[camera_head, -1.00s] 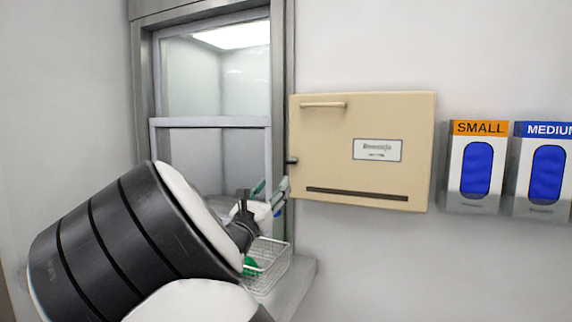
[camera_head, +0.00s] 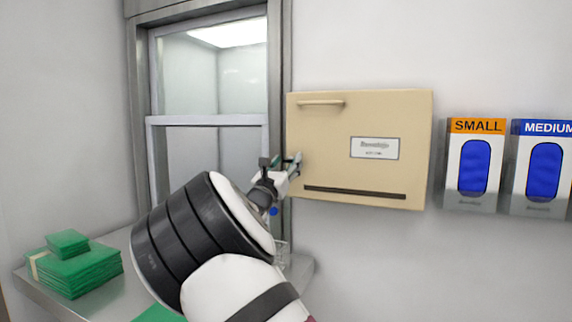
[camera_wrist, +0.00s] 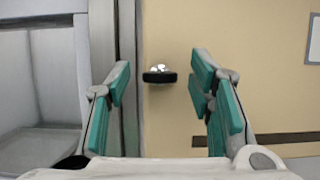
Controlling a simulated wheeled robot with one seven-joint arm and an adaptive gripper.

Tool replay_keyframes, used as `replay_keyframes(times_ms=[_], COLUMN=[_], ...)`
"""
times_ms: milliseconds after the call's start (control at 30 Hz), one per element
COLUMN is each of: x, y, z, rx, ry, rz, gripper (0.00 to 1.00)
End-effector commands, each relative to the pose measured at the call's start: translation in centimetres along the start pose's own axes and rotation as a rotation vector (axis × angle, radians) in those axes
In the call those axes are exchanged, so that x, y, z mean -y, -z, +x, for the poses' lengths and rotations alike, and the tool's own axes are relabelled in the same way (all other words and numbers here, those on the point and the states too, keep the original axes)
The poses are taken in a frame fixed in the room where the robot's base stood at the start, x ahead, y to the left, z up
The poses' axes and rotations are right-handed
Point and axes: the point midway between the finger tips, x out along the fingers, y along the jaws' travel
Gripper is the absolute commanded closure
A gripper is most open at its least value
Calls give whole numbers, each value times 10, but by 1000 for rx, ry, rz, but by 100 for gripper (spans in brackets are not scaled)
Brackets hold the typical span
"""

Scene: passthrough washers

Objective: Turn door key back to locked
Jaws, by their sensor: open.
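The door key, a small black bow with a silvery round lock behind it (camera_wrist: 160,75), sticks out of the left edge of a beige cabinet door (camera_wrist: 255,100). In the wrist view its bow lies flat, level across the picture. My gripper (camera_wrist: 157,80) is open, with one teal-padded finger on each side of the key and the key between them in the picture. I cannot tell how far the key is from the fingertips. In the head view my gripper (camera_head: 292,165) is at the left edge of the beige cabinet (camera_head: 330,130) and hides the key.
A metal-framed pass-through window (camera_head: 208,120) stands left of the cabinet. Green folded packs (camera_head: 75,270) lie on the metal sill at lower left. Glove boxes (camera_head: 475,165) hang on the wall to the right. A wire basket is mostly hidden behind my arm.

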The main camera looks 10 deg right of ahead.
Motion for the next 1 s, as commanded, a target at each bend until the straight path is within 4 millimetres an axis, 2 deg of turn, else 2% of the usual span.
replay_keyframes(times_ms=[67, 200, 267, 300, 667, 1000], x=[0, 0, 0, 0, 0, -2], y=[0, 0, 0, 0, 0, 0], z=[0, 0, 0, 0, 0, 1], rx=[0, 0, 0, 0, 0, 0], ry=[0, 0, 0, 0, 18, 108], rz=[0, 0, 0, 0, 44, 262], gripper=[52, 83, 97, 100, 100, 100])
